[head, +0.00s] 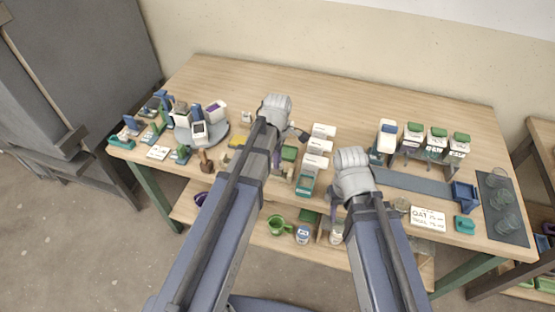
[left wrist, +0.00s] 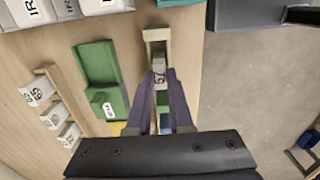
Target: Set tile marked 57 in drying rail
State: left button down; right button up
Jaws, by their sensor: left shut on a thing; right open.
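In the left wrist view, my left gripper (left wrist: 160,105) is shut on a tile marked 57 (left wrist: 159,76). The tile has a pale face with a dark number. A narrow beige wooden holder (left wrist: 154,36) lies directly beyond and around the tile's far end; I cannot tell whether the tile touches it or whether this is the drying rail. In the head view my left forearm hides most of that gripper and the tile. My right gripper (head: 336,202) is open and empty, only partly visible under its arm at the table's front edge.
Left of the tile stand a green block (left wrist: 99,80) with a small label and a wooden rack (left wrist: 47,72) of numbered tiles. White boxes (head: 318,147) stand mid-table. Green-lidded jars (head: 437,137) stand at right. The back of the table is clear.

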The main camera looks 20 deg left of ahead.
pick_arm(q)
jog(key=shift+f+b, duration=0.3)
jog(key=c, duration=0.7)
grip_release()
jog(key=shift+c, duration=0.2)
notch_tip(320, 180, up, 7)
jog(key=p, duration=0.7)
jog(key=shift+r, duration=0.1)
jog(key=s+d+m, duration=0.5)
jog(key=s+m, duration=0.2)
jog(key=m, duration=0.3)
jog(key=s+d+m+y, duration=0.1)
jog(key=s+d+m, duration=0.4)
jog(key=m, duration=0.6)
jog(key=shift+s+d, duration=0.2)
jog(key=shift+s, duration=0.95)
